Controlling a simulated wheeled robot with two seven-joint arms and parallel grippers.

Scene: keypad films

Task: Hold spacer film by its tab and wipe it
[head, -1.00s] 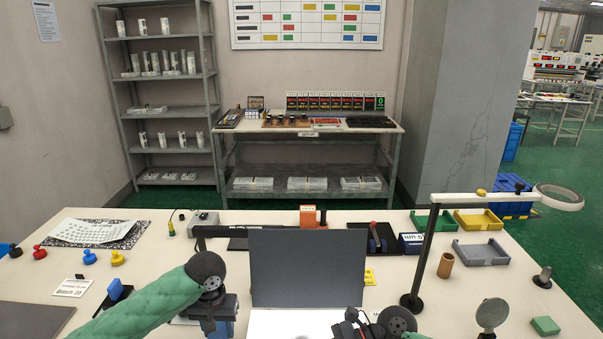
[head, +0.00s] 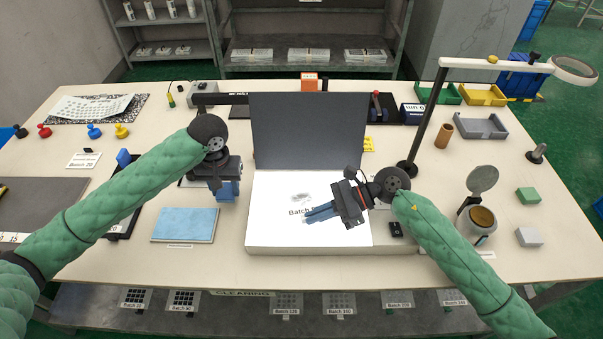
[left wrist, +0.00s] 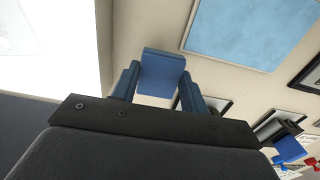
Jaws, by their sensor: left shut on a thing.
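A small greyish, smudged patch (head: 300,197), perhaps the spacer film, shows over the lit white panel (head: 270,228); its tab cannot be made out. My left gripper (head: 228,192) is shut on a blue block (left wrist: 162,72), left of the panel and above the table. In the left wrist view the block sits between the two blue fingers. My right gripper (head: 318,212) is over the panel, its blue fingers pointing left beside the patch and partly covering the "Batch" lettering. Whether it grips anything is unclear.
A light blue pad (head: 185,225) lies front left of the panel. A dark upright screen (head: 308,130) stands behind it. A lamp post (head: 428,118), round mirror (head: 482,178) and cup (head: 480,222) stand to the right. Another blue block (head: 123,158) sits at left.

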